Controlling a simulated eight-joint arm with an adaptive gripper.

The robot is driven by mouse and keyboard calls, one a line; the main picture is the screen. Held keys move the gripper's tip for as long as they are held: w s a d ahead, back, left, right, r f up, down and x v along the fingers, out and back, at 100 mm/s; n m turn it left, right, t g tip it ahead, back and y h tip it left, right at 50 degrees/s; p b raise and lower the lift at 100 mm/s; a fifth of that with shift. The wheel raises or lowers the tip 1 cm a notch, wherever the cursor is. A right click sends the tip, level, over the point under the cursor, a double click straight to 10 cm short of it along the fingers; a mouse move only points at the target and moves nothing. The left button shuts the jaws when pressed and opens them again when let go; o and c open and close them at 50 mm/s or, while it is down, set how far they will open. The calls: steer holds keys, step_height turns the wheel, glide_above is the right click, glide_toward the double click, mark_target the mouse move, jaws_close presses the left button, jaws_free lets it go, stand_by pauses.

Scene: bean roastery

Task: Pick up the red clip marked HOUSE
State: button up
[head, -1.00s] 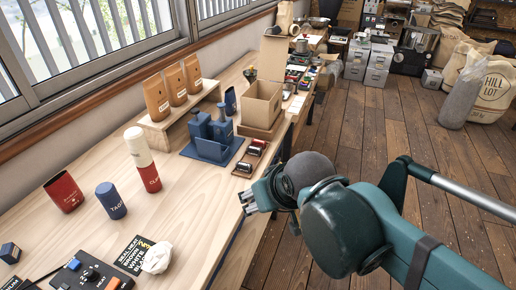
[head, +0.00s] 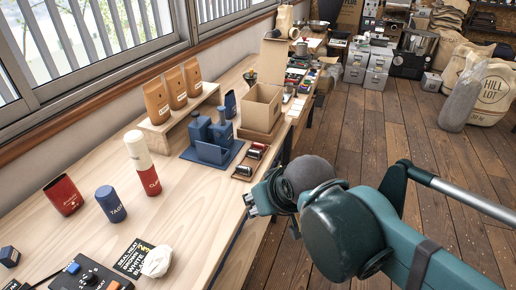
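No clip marked HOUSE can be made out in the head view. Two small dark, silvery and red items, one at the back (head: 258,151) and one in front (head: 243,171), lie on small brown trays near the bench's right edge. They are too small to identify or read. My gripper (head: 249,204) is at the bench's right edge, in front of these items in the picture and apart from them. Its fingers point left. The gap between them is too small to judge, and nothing is seen held.
The wooden bench (head: 180,215) bears a red tin (head: 64,195), a blue canister (head: 111,204), a white-and-red cup stack (head: 142,163), a blue stand (head: 212,152) and a cardboard box (head: 262,105). A dark control box (head: 92,277) sits front left. Wooden floor (head: 350,130) is open to the right.

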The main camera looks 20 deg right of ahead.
steer(key=shift+r, duration=0.1)
stand_by(0.3)
steer(key=w+d+r+n+g+p, duration=0.25)
steer(key=w+r+p, duration=0.4)
steer(key=w, duration=0.35)
steer(key=n+g+p, duration=0.5)
steer(key=n+p, duration=0.1)
steer(key=p, duration=0.7)
glide_above(258, 144)
steer(key=shift+t, duration=0.25)
steer(key=f, duration=0.7)
steer(key=shift+s+a+f, duration=0.2)
steer(key=shift+s, duration=0.1)
steer(key=shift+w+d+f+n+p, duration=0.25)
steer(key=shift+w+f+p, duration=0.05)
steer(key=shift+f, duration=0.3)
steer(key=shift+f, duration=0.15)
steer(key=shift+f, duration=1.15)
